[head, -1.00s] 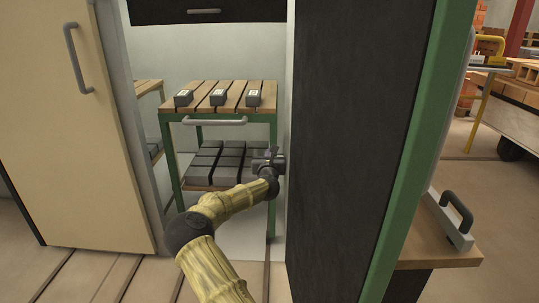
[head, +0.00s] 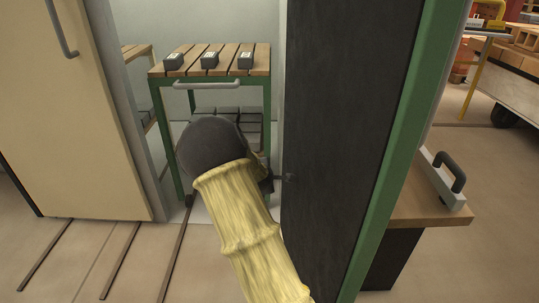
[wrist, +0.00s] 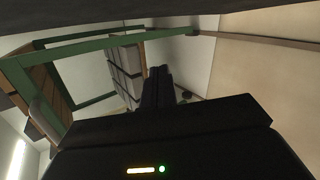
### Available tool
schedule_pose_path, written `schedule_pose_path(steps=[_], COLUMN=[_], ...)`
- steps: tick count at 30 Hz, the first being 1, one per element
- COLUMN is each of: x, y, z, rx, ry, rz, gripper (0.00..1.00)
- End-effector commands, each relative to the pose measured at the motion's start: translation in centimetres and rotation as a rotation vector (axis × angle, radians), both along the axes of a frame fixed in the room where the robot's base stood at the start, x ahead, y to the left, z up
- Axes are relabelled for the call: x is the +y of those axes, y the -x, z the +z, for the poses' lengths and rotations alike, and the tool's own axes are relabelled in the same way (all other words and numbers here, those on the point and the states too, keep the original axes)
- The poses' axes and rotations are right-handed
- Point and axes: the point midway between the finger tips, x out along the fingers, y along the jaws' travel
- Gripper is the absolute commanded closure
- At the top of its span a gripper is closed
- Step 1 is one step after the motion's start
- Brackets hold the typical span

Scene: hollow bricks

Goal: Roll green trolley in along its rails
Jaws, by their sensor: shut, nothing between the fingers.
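The green trolley (head: 268,100) stands in the bay, with a slatted wooden top and a grey bar handle (head: 208,84) across its front. In the head view my arm hides my gripper and the trolley's lower front. In the wrist view my gripper (wrist: 158,78) is shut and empty, pointing towards the trolley's lower part (wrist: 120,40). Contact with it cannot be told.
A dark panel with a green edge (head: 395,170) stands close on the right of the bay. A cream door (head: 75,120) stands on the left. Another wooden-topped trolley (head: 137,50) shows partly behind it. More rails (head: 120,262) cross the floor at front left.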

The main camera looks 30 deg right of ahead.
Motion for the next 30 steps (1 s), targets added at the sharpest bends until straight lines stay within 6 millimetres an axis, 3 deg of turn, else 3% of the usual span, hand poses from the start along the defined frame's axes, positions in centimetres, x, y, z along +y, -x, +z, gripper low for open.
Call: schedule_pose_path(steps=[1,8,12,18,21,25,30], x=[1.2,8.4,13.2,18.5,19.8,20.3,20.4], y=[1.5,9.4,15.0,23.6,26.6,28.3,28.4], z=[1.5,5.0,8.0,11.9,12.8,13.0,12.9], rx=[-0.009,0.002,0.044,0.114,0.133,0.141,0.142], ry=[-0.108,-0.584,-0.806,-0.989,-1.017,-1.028,-1.029], rz=[-0.058,-0.364,-0.559,-0.833,-0.93,-0.99,-0.997], gripper=[1.0,1.0,1.0,1.0,1.0,1.0,1.0])
